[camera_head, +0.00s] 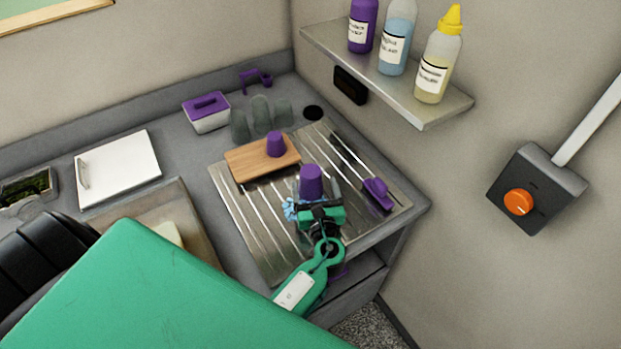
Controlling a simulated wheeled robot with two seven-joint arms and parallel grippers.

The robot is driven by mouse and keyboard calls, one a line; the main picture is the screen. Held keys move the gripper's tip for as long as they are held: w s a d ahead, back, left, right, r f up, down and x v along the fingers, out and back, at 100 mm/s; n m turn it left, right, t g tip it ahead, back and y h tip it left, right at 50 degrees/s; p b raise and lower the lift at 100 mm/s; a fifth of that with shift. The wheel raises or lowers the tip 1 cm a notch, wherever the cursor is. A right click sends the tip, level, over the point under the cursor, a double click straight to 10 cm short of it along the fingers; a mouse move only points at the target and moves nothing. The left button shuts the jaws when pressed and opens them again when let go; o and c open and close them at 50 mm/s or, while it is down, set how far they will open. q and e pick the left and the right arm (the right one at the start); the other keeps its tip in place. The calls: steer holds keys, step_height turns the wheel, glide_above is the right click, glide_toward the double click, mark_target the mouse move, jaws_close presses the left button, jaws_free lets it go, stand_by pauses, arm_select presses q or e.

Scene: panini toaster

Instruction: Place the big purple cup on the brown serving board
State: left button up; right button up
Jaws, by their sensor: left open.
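The big purple cup (312,181) stands on the ribbed metal drainboard, in front and to the right of the brown serving board. The brown serving board (245,163) lies at the back left of the drainboard. A smaller purple cup (276,144) stands on the board's right part. My left gripper (319,207) is open, just in front of the big cup in the picture. Its fingers are small and partly hidden by its own body, so I cannot tell whether they touch the cup. My right gripper is not in view.
Several greyish glasses (261,113) stand behind the board. A purple-handled scraper or brush (377,193) lies right of the cup, and something blue (290,208) lies left of the gripper. A wall shelf (435,110) with bottles overhangs the right side.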

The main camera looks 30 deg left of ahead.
arm_select(q)
steer(key=p+x, duration=0.2)
steer(key=x, duration=0.2)
steer(key=shift+w+a, duration=0.15)
steer(key=shift+a, duration=0.35)
steer(key=shift+w+a+f, duration=0.15)
steer(key=shift+w, duration=0.1)
steer(key=c, duration=1.2)
steer(key=shift+c, duration=0.2)
steer(key=shift+r, duration=0.2)
step_height(320, 180, up, 20)
steer(key=m+t+h, duration=0.3)
steer(key=m+h, duration=0.1)
steer(key=h, duration=0.1)
glide_above(310, 173)
steer(key=v, duration=0.3)
step_height(310, 173, down, 6)
steer(key=s+d+f+m+h+b, duration=0.1)
steer(key=s+d+f+m+h, duration=0.2)
steer(key=s+d+h, duration=0.2)
steer(key=shift+s+t+h, duration=0.3)
steer(key=shift+s+h, duration=0.1)
steer(key=shift+s, duration=0.7)
